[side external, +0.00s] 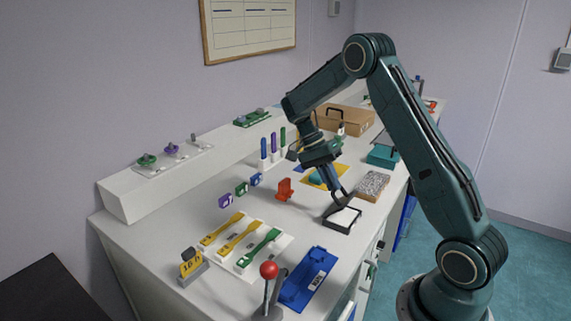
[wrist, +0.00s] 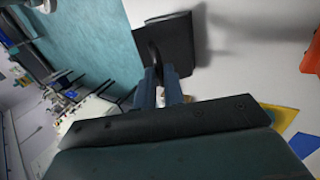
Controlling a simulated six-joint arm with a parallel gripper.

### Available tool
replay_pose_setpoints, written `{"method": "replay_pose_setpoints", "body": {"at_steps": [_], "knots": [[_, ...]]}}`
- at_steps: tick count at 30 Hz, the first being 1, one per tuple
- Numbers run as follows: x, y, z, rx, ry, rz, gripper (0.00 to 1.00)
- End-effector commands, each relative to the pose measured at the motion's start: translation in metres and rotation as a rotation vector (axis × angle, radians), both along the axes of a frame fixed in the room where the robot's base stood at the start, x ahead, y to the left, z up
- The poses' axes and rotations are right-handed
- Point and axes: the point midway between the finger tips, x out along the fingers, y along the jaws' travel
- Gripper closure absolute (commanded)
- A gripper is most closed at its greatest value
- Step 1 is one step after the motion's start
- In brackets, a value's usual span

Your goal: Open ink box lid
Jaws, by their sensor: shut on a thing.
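The ink box (side external: 342,220) is a small black-framed box on the white bench, with a white inside showing in the side view. A dark part at its far left edge, under my gripper, looks like its lid (side external: 333,209), tilted up; its exact angle is hard to tell. My gripper (side external: 340,196) points down at that part and is shut on it. In the wrist view, a dark curved piece sits between the fingertips (wrist: 157,74), in front of a dark flat panel (wrist: 178,40). The fingers hide part of the grip.
A speckled block (side external: 371,185) lies just behind the box. A red-orange item (side external: 284,189) stands to its left and a blue tray (side external: 308,277) in front. Colored spatulas (side external: 240,240) lie at left. Bare bench surrounds the box's left side.

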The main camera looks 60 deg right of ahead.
Motion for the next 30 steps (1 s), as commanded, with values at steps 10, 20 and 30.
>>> {"method": "replay_pose_setpoints", "body": {"at_steps": [10, 20, 30], "knots": [[0.0013, -0.001, 0.0017, -0.004, -0.001, -0.005, 1.0], [0.0008, 0.0002, 0.0007, -0.001, 0.003, -0.003, 0.67], [-0.0014, -0.0007, 0.0006, -0.001, -0.008, 0.0, 0.67]]}}
